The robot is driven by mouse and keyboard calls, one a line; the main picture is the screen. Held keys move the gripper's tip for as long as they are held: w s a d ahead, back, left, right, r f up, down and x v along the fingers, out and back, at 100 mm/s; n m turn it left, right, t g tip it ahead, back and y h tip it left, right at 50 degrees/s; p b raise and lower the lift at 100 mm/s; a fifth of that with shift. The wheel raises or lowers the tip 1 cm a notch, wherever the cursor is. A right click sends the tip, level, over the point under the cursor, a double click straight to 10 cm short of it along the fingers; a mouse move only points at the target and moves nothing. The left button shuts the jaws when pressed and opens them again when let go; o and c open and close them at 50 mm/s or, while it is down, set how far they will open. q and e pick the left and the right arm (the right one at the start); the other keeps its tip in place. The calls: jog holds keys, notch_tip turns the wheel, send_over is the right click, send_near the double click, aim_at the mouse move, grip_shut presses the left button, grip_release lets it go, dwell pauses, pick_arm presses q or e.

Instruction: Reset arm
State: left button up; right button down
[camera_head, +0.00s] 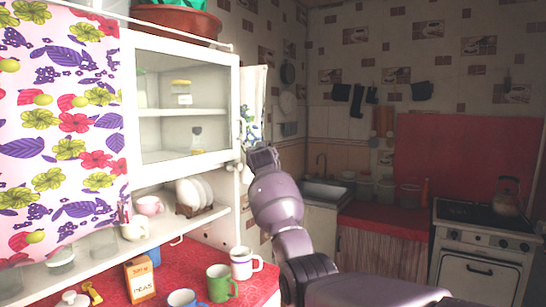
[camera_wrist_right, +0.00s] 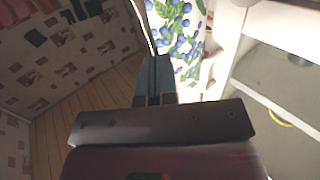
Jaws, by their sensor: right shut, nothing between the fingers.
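My right arm comes in from the lower right in the head view. Its gripper (camera_head: 262,157) is beside the right edge of the white wall cabinet (camera_head: 228,110), just below a hanging towel with a blue fruit print (camera_head: 252,105). In the right wrist view the two dark fingers (camera_wrist_right: 155,80) are together with nothing between them. The towel (camera_wrist_right: 185,35) hangs just beyond them, and the cabinet (camera_wrist_right: 245,75) is to the right. Whether the fingers touch anything is unclear. My left gripper is not in view.
Mugs, including a green one (camera_head: 221,283) and a white one (camera_head: 244,263), and a peas box (camera_head: 140,280) stand on the red counter (camera_head: 190,258). Plates (camera_head: 195,192) stand on the open shelf. A stove (camera_head: 482,245) and sink (camera_head: 325,190) are farther back.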

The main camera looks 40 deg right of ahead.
jog(key=shift+s+d+f, duration=0.1)
jog(key=shift+s+d, duration=0.1)
jog(key=shift+s, duration=0.55)
jog(key=shift+s+d+r, duration=0.1)
jog(key=shift+s+d, duration=0.15)
jog(key=shift+s, duration=0.5)
jog(key=shift+s+d+f, duration=0.1)
jog(key=shift+s+d, duration=0.1)
jog(key=shift+s, duration=0.55)
